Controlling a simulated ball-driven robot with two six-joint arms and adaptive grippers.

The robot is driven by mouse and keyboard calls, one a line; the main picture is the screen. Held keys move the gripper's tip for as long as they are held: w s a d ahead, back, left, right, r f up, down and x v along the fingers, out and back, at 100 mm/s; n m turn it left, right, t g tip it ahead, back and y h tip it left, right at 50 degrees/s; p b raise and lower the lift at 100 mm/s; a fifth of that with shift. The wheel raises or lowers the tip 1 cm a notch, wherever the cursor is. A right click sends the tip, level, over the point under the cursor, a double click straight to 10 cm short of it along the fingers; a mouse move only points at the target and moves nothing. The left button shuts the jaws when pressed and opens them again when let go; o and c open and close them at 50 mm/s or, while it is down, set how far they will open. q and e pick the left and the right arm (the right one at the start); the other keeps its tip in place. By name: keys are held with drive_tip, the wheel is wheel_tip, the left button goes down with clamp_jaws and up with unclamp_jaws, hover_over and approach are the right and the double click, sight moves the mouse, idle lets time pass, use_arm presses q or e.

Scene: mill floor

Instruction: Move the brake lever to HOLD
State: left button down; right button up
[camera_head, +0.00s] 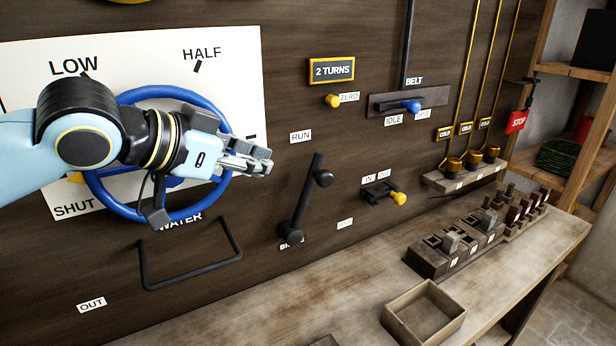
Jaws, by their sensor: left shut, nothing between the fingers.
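The brake lever (303,205) is a black bar on the dark wooden panel, with a round knob near its upper end. It leans slightly right of upright, its lower end beside a partly covered label starting "BR". The RUN label (300,136) is just above and left of its top. A small label (345,223) at its lower right is too blurred to read surely. My left gripper (262,162) is shut and empty, left of the lever and apart from it in the picture, in front of the blue wheel's right rim. My right gripper is not in view.
The blue wheel (130,207) and a black bar handle (190,272) are left of the lever. A yellow-knobbed switch (383,194) is to its right. A bench (300,310) below carries an open wooden box (425,312) and several small blocks. Panel space around the lever is mostly clear.

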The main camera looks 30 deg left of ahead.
sight(317, 177)
use_arm(q)
drive_tip(key=p+x, duration=0.1)
drive_tip(key=x, duration=1)
drive_tip(key=shift+d, duration=0.15)
drive_tip(key=shift+w+d+f, duration=0.1)
drive_tip(key=shift+w+f, duration=0.15)
drive_tip(key=shift+w, duration=0.15)
drive_tip(key=shift+w, duration=0.1)
